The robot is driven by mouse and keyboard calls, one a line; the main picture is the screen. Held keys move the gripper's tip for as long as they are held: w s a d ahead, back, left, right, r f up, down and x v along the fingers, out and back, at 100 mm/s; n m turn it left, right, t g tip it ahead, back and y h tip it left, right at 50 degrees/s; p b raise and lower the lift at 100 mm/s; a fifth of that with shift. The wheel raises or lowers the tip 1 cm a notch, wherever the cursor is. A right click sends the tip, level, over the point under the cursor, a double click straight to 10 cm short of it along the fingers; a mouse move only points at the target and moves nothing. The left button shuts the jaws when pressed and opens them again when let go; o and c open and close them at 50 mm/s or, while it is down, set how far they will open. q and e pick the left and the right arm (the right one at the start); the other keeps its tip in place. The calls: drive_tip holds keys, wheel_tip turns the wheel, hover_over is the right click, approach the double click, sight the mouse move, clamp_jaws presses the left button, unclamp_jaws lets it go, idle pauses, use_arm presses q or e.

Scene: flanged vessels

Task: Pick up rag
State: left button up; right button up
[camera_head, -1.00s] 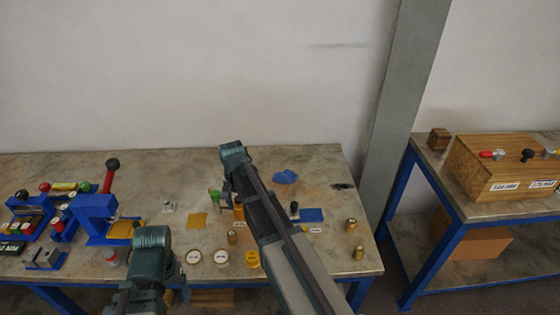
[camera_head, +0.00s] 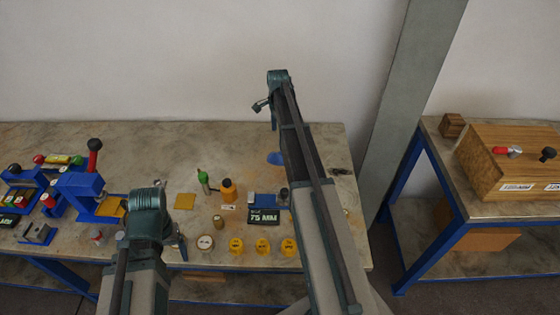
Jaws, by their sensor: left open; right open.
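The rag looks to be the small crumpled blue cloth (camera_head: 274,158) lying flat on the back right part of the workbench. My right arm hides part of it. My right gripper (camera_head: 266,114) is open and empty; it appears above the bench, higher in the picture than the cloth and apart from it. My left gripper (camera_head: 174,218) is open near the front of the bench, well to the left of the cloth. Its fingers are partly hidden behind my wrist.
The workbench (camera_head: 225,150) is bare along the back. An orange bottle (camera_head: 228,190), a green-topped bottle (camera_head: 203,181), a "75 MM" sign (camera_head: 264,217) and several yellow caps (camera_head: 262,246) stand in the middle. Blue presses (camera_head: 80,190) are at left. A wooden box (camera_head: 510,160) is on the right table.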

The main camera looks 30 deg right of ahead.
drive_tip(key=b, duration=0.6)
hover_over(280, 155)
drive_tip(key=f, duration=0.6)
drive_tip(key=shift+w+a+f, duration=0.15)
drive_tip(key=shift+w+f, duration=0.2)
drive_tip(key=shift+w, duration=0.05)
drive_tip(key=shift+r, duration=0.1)
drive_tip(key=f+b, duration=0.4)
drive_tip(key=f, duration=0.1)
drive_tip(key=shift+s+d+f+b, duration=0.2)
drive_tip(key=shift+s+b, duration=0.15)
drive_tip(key=shift+b, duration=0.05)
drive_tip(key=shift+r, duration=0.1)
drive_tip(key=c, duration=1.3)
drive_tip(key=shift+r, duration=0.1)
